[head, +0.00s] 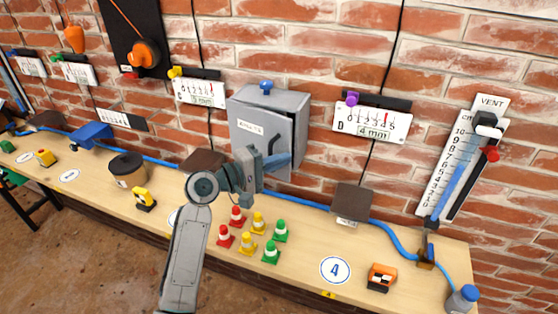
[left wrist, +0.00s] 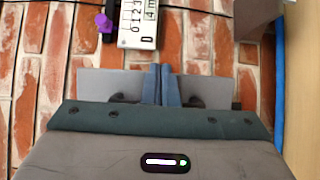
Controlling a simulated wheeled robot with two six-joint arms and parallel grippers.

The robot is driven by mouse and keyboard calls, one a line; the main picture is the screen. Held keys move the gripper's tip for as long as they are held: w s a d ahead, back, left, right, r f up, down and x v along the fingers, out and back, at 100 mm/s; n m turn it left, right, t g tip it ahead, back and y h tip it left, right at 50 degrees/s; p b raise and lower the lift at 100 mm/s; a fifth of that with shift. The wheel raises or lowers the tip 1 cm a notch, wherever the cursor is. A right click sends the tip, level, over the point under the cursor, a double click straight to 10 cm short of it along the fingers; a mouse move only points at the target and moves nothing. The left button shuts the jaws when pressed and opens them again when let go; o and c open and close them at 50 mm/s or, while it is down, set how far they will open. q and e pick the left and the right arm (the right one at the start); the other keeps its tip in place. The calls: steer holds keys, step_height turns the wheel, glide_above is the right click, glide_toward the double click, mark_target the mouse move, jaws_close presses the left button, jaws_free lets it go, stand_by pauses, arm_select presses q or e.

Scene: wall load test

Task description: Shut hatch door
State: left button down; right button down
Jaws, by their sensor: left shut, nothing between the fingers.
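The hatch is a grey metal box (head: 292,118) on the brick wall, with a blue knob (head: 266,87) on top. Its grey door (head: 246,132) bears a small label and seems slightly ajar, with a dark line along its upper edge. My left gripper (head: 287,160) is in front of the door's lower right part and hides some of it. Its blue fingers are together and empty, also in the left wrist view (left wrist: 162,68). I cannot tell whether they touch the door. My right gripper is not in view.
Several small red, yellow and green cones (head: 247,243) stand on the wooden bench (head: 310,270) below. A gauge with a purple knob (head: 371,122) hangs right of the hatch; it also shows in the left wrist view (left wrist: 138,22). A blue hose (head: 391,238) runs along the bench.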

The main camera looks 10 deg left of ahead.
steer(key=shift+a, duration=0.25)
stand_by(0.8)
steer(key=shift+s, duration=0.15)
